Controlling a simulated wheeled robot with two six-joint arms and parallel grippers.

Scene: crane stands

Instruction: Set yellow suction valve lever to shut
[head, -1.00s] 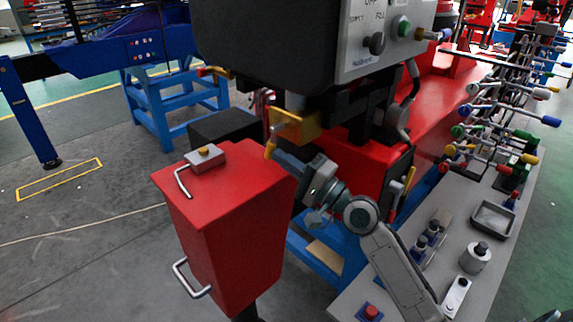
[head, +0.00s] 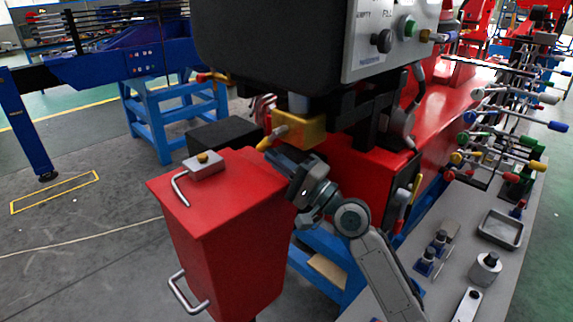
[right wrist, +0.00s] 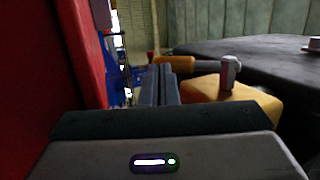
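The yellow valve block (head: 303,130) sits under the black housing, just behind the red box. Its lever (head: 265,143) has a yellow grip on a grey shaft and points down and left in the head view. In the right wrist view the block (right wrist: 240,97) is at right, and the yellow lever grip (right wrist: 174,62) lies level beyond my fingertips. My right gripper (head: 272,158) is just below the lever; its two fingers (right wrist: 160,72) look close together with nothing visible between them. I cannot tell whether they touch the lever. My left gripper is not in view.
The red box (head: 225,225) with metal handles stands close left of my right gripper. The black control housing (head: 270,50) hangs above it. A grey bench (head: 450,265) with parts and several coloured levers is at right. Open floor is at left.

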